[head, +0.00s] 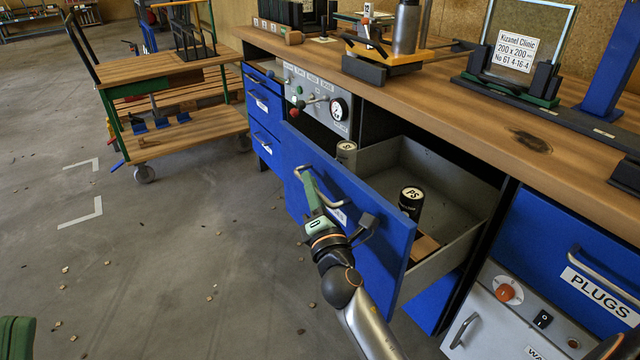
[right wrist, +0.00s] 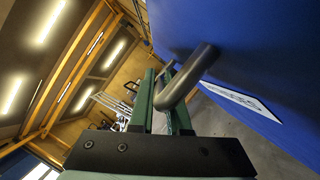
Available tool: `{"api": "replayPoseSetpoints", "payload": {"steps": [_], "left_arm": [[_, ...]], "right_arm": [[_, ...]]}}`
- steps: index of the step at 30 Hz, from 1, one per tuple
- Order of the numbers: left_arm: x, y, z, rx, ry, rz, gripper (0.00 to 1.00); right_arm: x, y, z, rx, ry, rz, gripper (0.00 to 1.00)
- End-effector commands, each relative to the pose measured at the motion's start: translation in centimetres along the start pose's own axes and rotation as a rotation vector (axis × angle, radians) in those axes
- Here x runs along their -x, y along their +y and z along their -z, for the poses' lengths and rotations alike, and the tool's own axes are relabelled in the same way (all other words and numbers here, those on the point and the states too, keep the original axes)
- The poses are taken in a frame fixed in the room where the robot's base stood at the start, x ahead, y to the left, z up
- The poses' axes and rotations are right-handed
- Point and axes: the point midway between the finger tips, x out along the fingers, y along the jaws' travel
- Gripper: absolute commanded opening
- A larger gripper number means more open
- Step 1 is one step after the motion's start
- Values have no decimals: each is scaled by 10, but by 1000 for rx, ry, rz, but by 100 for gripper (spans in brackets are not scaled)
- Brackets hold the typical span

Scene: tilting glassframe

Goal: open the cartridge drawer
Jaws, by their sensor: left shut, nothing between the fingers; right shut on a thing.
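The cartridge drawer (head: 385,215) has a blue front and stands pulled well out from the bench. Its grey inside shows, with a black cylinder marked PS (head: 411,202), a second cylinder (head: 346,152) further left and a flat brown piece (head: 424,247). My right gripper (head: 312,188) is shut on the grey bar handle (head: 368,226) of this drawer. In the right wrist view the green fingers (right wrist: 166,98) close around the handle (right wrist: 190,78) beside the blue front. The drawer's label (head: 338,214) is mostly hidden. My left gripper (head: 15,338) is only partly in view at the bottom left, away from the drawer.
The wooden worktop (head: 430,85) carries a glass pane in a frame (head: 530,45) and other fixtures. A panel with a gauge (head: 338,109) is left of the drawer, a blue PLUGS drawer (head: 575,245) right. A wooden cart (head: 165,70) stands back left. The floor left of the drawer is mostly clear.

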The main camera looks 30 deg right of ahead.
Motion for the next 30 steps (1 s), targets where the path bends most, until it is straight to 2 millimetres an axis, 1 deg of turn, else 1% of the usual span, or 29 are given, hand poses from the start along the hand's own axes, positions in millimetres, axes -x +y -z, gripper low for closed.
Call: {"api": "replayPoseSetpoints", "payload": {"steps": [6, 17, 18, 24, 25, 30], "left_arm": [[0, 0, 0, 1, 3, -1, 0], [0, 0, 0, 1, 4, -1, 0], [0, 0, 0, 1, 4, -1, 0], [0, 0, 0, 1, 4, -2, 0], [0, 0, 0, 1, 4, -1, 0], [0, 0, 0, 0, 4, -2, 0]], "right_arm": [[2, 2, 4, 0, 2, 1, 0], [2, 2, 4, 0, 1, 1, 0], [2, 2, 4, 0, 1, 1, 19], [2, 2, 4, 0, 0, 1, 42], [2, 2, 4, 0, 0, 1, 45], [2, 2, 4, 1, 0, 1, 45]]}}
